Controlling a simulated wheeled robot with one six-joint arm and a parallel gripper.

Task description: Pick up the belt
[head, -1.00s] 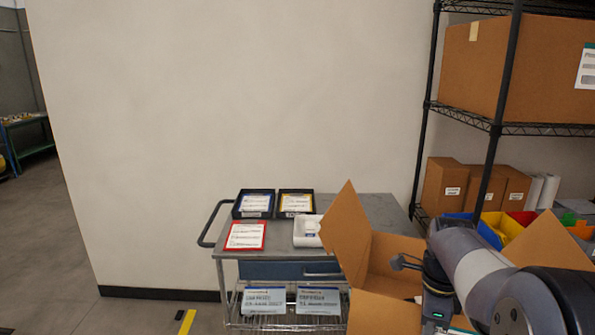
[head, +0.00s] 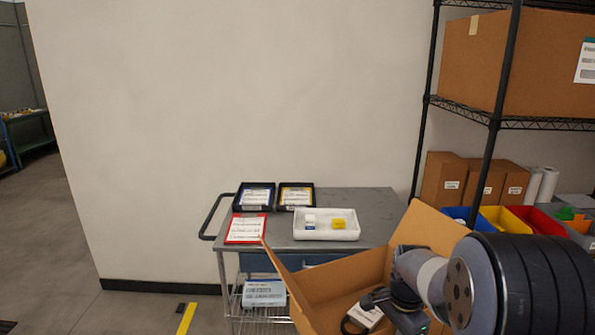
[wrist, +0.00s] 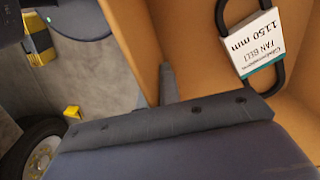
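The belt is a black loop in a white card sleeve marked "FAN BELT 1150 mm" (wrist: 258,45), at the upper right of the wrist view. It lies inside an open cardboard box (wrist: 205,62). In the head view the belt's white sleeve (head: 364,316) shows low in the box (head: 312,290), partly hidden by my arm. My gripper (head: 388,308) is over the box, beside the belt in the picture. Its fingertips are not clear in either view, so I cannot tell its opening. No belt is seen held.
A grey cart (head: 375,205) behind the box holds a white tray (head: 327,232) with small items, two black trays and a red-framed sheet (head: 246,228). A wire shelf (head: 495,125) with cartons and coloured bins stands at right.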

